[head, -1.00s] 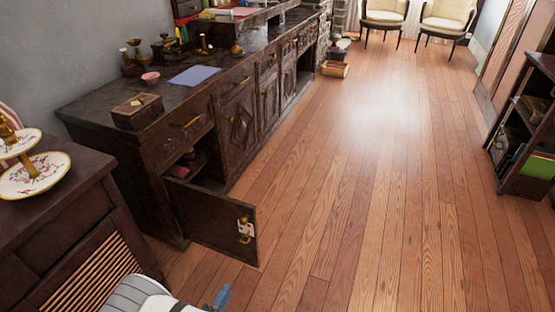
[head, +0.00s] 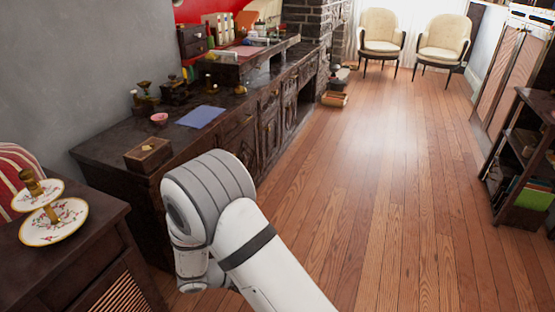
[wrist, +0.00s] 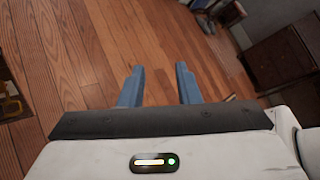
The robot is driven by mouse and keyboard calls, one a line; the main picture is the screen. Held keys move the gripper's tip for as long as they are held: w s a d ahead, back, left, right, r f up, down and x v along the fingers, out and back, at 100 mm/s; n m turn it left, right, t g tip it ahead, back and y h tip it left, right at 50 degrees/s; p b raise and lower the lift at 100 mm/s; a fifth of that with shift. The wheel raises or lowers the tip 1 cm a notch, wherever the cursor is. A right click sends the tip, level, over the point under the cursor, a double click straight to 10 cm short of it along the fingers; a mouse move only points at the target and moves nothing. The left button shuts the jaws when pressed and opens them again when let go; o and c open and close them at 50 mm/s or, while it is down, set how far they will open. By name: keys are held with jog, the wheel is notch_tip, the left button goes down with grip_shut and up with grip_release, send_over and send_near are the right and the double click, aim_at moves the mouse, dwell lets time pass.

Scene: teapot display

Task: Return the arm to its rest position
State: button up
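My gripper (wrist: 158,75) shows in the wrist view with its two blue fingers apart and nothing between them. It is above the wooden floor (wrist: 85,50). In the head view my white and grey arm (head: 240,225) is bent up in front of the dark sideboard, and the gripper itself is out of sight there. The arm covers the lower front of the sideboard (head: 130,185), where a door stood open earlier, so I cannot see that door.
A dark cabinet (head: 65,260) with a two-tier plate stand (head: 55,220) is close on the left. A box (head: 148,154) and a blue sheet (head: 200,116) lie on the sideboard. A dark shelf (head: 520,165) stands at right. The floor (head: 370,210) between is clear.

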jog(key=s+d+r+m+y+p, duration=0.4)
jog(key=r+m, duration=0.6)
jog(key=r, duration=0.3)
jog(key=s+d+r+m+g+y+p, duration=0.1)
jog(key=s+d+r+m+y+p, duration=0.3)
jog(key=d+r+m+p, duration=0.3)
jog(key=s+d+r+m+g+y+p, duration=0.1)
jog(key=s+d+r+m+y+p, duration=0.3)
jog(key=r+m, duration=0.9)
notch_tip(320, 180, up, 8)
jog(key=s+d+p, duration=0.1)
jog(key=d+p, duration=0.1)
jog(key=p, duration=0.1)
jog(key=shift+s+m+y, duration=0.15)
jog(key=shift+m+y, duration=0.15)
jog(key=shift+d+f, duration=0.1)
